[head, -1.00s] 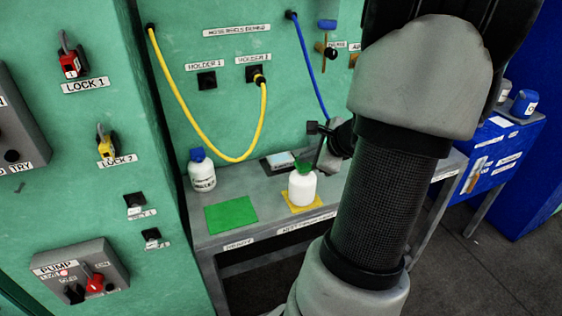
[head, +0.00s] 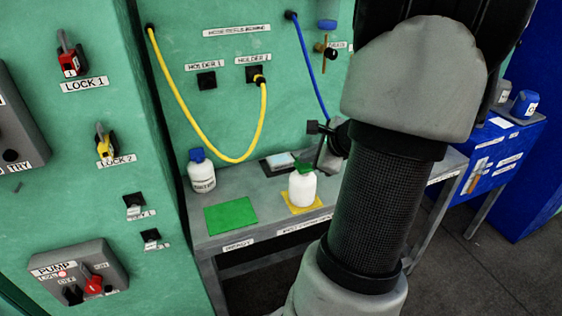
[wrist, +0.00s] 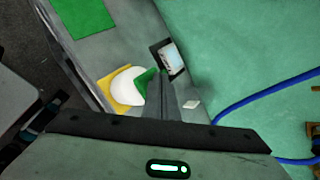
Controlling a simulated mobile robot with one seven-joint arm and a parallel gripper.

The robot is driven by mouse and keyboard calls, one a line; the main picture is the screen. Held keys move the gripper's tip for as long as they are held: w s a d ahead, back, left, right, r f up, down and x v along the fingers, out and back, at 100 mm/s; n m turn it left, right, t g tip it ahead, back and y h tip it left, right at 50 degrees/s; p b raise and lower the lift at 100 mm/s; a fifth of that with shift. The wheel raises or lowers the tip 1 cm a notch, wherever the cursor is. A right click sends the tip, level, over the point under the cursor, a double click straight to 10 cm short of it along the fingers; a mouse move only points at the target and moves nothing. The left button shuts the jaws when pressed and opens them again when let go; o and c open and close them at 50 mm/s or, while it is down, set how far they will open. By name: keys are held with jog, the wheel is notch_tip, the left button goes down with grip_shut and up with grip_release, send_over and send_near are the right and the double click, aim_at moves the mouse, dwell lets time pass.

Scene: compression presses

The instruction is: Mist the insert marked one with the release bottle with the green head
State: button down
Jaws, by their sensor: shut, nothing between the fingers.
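The white release bottle (head: 302,190) with the green head (head: 304,168) stands upright on a yellow pad (head: 290,208) on the grey bench. My gripper (head: 318,160) is shut and empty, close beside the green head on its right. In the wrist view my closed fingers (wrist: 158,88) overlap the edge of the green head (wrist: 146,78), with the white bottle body (wrist: 124,86) to their left. I cannot tell whether they touch it. I cannot make out an insert marked one in either view.
A white bottle with a blue head (head: 202,174) stands at the bench's left, near a bare green pad (head: 230,215). A dark-edged block with a pale top (head: 277,163) lies behind. A yellow hose (head: 195,125) and blue hose (head: 311,75) hang on the wall.

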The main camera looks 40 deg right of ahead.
aim_at(307, 167)
notch_tip(307, 167, up, 6)
jog(key=p, duration=0.4)
jog(key=shift+p, duration=0.35)
dwell(2.3)
notch_tip(307, 167, up, 3)
jog(key=p, duration=1.1)
jog(key=shift+w+r, duration=0.1)
jog(key=shift+r, duration=0.05)
jog(key=shift+p, duration=0.3)
